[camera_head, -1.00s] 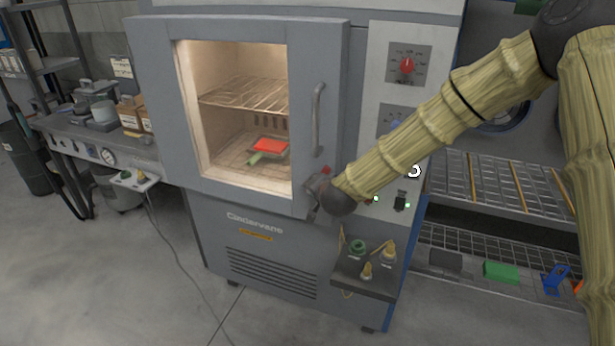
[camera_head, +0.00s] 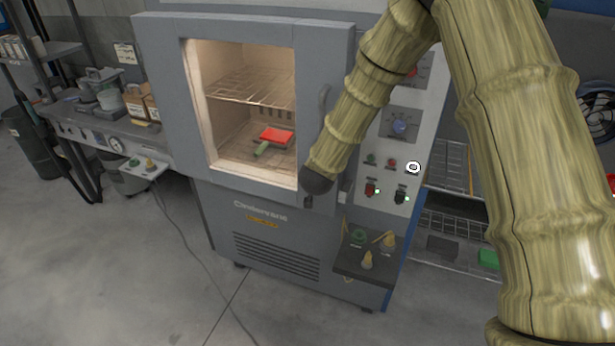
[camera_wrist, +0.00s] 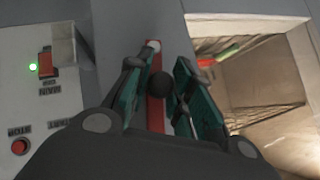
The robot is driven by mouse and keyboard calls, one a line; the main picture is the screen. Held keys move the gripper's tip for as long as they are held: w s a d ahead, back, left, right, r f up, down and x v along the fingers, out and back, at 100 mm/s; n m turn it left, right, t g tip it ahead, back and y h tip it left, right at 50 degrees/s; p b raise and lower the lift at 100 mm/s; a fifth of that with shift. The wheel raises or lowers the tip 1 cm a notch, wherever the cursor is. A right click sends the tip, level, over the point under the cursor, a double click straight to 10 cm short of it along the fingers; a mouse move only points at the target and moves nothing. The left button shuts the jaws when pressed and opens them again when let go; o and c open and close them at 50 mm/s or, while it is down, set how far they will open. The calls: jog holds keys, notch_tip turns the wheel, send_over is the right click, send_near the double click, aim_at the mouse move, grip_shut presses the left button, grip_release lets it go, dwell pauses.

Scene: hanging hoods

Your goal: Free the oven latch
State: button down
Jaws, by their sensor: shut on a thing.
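The grey oven (camera_head: 270,205) has a shut, windowed door (camera_head: 163,95) with a vertical handle (camera_head: 323,110) on its right side. In the wrist view, my gripper (camera_wrist: 167,58) has its teal fingers shut on the red latch (camera_wrist: 155,112), with a dark round knob (camera_wrist: 158,86) between them. In the head view, my dark wrist covers the latch at the door's lower right corner, and the fingers are mostly hidden.
Right of the door is a control panel (camera_head: 384,170) with a red switch (camera_wrist: 45,63). A red item (camera_head: 276,135) lies inside the lit oven. A shelf with fittings (camera_head: 370,262) juts out below. A bench (camera_head: 85,125) stands at left.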

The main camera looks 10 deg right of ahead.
jog(key=shift+a, duration=0.1)
jog(key=c, duration=1.5)
grip_release()
jog(key=shift+o, duration=1.2)
jog(key=shift+w+a+f, duration=0.1)
jog(key=shift+w, duration=0.05)
jog(key=v, duration=1.2)
